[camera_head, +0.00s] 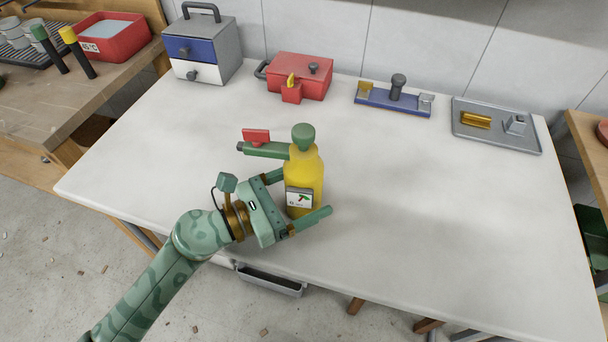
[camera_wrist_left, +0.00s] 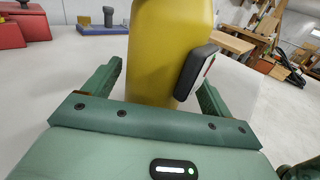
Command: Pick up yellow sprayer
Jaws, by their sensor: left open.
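The yellow sprayer (camera_head: 306,172) stands upright near the front middle of the white table, with a green cap, a green nozzle and a red trigger pointing left. A label block sits on the lower front of its body. My left gripper (camera_head: 305,198) is open, with one finger on each side of the bottle's lower body. In the left wrist view the sprayer (camera_wrist_left: 160,45) fills the space between the two green fingers, and the label block is close to the right finger. I cannot tell whether either finger touches it. My right gripper is not in view.
Along the table's (camera_head: 420,220) back stand a drawer box (camera_head: 203,48), a red box (camera_head: 300,72) with a small red item (camera_head: 291,92) before it, a blue fixture (camera_head: 393,101) and a grey tray (camera_head: 490,138). The table right of the sprayer is clear.

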